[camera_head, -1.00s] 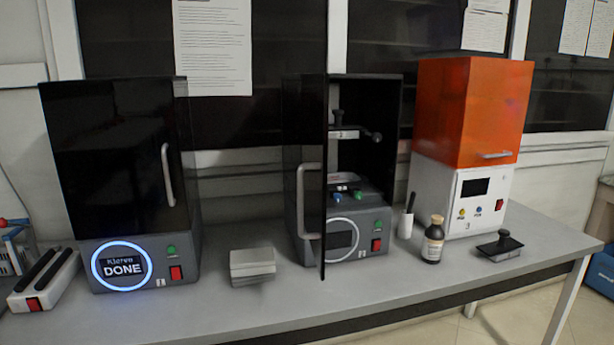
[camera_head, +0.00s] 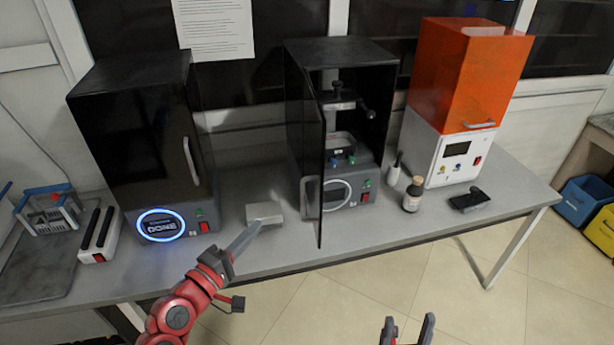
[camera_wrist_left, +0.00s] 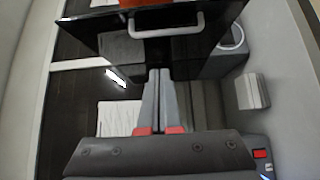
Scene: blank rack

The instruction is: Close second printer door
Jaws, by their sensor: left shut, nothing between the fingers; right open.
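The second printer (camera_head: 370,170) is the dark one in the middle of the bench. Its black door (camera_head: 307,150) stands open toward the front, edge nearly facing the head camera. In the left wrist view the door's handle (camera_wrist_left: 167,33) shows at the top, beyond the fingers. My left gripper (camera_head: 258,228) is shut and empty, in front of the bench and left of the door, apart from it. It also shows in the left wrist view (camera_wrist_left: 158,75). My right gripper (camera_head: 407,325) is open and empty at the bottom, below the bench's front edge.
The first printer (camera_head: 135,130) is shut with a lit ring. A small grey block (camera_head: 264,211) lies between the printers, near my left fingertips.

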